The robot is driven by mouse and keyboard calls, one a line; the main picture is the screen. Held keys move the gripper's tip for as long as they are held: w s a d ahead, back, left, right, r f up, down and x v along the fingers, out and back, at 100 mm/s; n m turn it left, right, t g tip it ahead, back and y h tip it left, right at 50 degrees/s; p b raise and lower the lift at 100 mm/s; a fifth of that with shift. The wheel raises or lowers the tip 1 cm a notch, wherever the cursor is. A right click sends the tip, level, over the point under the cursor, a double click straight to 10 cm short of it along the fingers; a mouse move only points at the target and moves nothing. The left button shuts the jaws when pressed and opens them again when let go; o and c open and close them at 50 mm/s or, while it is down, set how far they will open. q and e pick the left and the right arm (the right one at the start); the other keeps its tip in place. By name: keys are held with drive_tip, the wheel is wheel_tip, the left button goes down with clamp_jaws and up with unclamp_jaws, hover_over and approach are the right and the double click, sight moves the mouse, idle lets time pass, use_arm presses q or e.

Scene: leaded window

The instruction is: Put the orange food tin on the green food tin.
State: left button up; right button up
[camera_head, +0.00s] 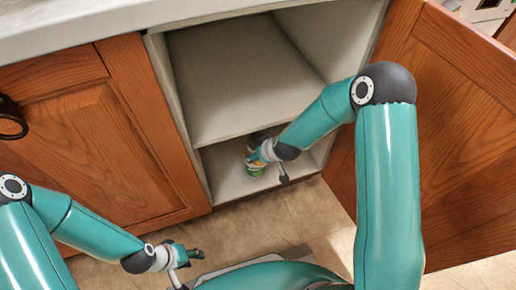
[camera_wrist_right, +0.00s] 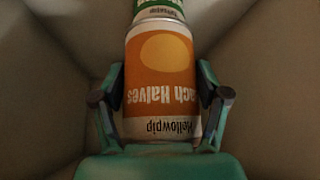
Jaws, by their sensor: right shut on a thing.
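In the wrist view the orange food tin (camera_wrist_right: 160,80) is between the two fingers of my right gripper (camera_wrist_right: 160,105), which is shut on it. Its label lettering appears upside down in this view. The green food tin (camera_wrist_right: 160,10) shows at the top edge, end to end with the orange one; I see no gap between them. In the head view the right gripper (camera_head: 257,156) reaches into the lower cupboard space, and the green tin (camera_head: 255,170) stands below it on the cupboard floor. My left gripper (camera_head: 190,254) looks open and empty, low outside the cupboard.
The cupboard shelf (camera_head: 240,80) lies above the lower space, close over the right arm. An open wooden door (camera_head: 460,130) stands at the right. A closed door (camera_head: 90,140) is at the left. The upper shelf is bare.

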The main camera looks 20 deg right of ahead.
drive_tip(key=w, duration=0.3)
drive_tip(key=shift+a+r, duration=0.1)
drive_tip(key=shift+a, duration=0.25)
drive_tip(key=shift+s+f+b, duration=0.1)
drive_tip(key=shift+f+b, duration=0.5)
drive_tip(key=shift+f, duration=0.25)
drive_tip(key=o, duration=1.6)
